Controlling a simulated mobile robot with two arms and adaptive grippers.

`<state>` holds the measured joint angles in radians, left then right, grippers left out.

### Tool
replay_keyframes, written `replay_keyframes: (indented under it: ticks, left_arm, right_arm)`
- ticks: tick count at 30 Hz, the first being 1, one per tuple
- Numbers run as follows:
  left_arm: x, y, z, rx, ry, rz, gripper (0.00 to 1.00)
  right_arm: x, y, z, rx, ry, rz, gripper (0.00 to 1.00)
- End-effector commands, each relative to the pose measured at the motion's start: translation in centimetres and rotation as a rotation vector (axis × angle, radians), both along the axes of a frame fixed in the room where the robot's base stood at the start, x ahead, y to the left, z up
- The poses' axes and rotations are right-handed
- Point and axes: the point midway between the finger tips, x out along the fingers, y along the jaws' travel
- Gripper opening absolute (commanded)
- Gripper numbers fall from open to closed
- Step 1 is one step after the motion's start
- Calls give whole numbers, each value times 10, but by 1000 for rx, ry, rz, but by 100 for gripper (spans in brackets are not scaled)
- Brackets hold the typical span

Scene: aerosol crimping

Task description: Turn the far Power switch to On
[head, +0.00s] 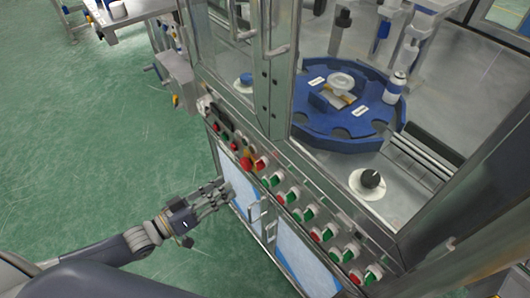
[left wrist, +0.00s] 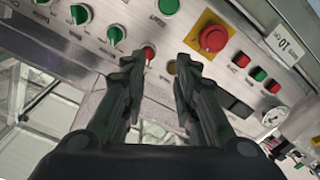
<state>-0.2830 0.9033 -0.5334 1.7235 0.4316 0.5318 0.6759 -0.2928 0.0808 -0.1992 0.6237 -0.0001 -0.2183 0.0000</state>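The control panel (head: 280,190) runs along the machine's front edge, with rows of green and red knobs and buttons. In the left wrist view, green rotary switches (left wrist: 116,35) and a red emergency button (left wrist: 213,38) on a yellow plate show on the panel (left wrist: 140,15). The labels are too small to read, so I cannot tell which one is the far Power switch. My left gripper (head: 222,187) is in front of the panel, beside the cabinet doors. In the left wrist view its fingers (left wrist: 160,65) are apart and empty, pointing at the panel near a small red button (left wrist: 149,52). My right gripper is not in view.
A blue rotary table (head: 345,135) with a white can (head: 394,87) stands inside the glazed machine frame. A black knob (head: 370,179) sits on the machine deck. The green floor (head: 90,140) at the left is clear. Cabinet door handles (head: 268,228) stick out below the panel.

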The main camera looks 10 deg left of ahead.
Motion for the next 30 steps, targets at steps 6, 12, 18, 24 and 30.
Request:
replay_keyframes:
  ticks: [6,12,18,24,30]
  left_arm:
    - [1,-11,19,-44,-11,-29,28]
    - [22,-27,20,-43,-14,-27,28]
    - [49,-47,20,-42,-14,-26,28]
    - [70,-64,18,-40,-13,-26,28]
    - [80,-72,17,-38,-11,-27,28]
  right_arm:
    - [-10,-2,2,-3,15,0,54]
    - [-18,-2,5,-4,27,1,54]
    - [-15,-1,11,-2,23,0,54]
    - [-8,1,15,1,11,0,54]
    - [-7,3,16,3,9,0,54]
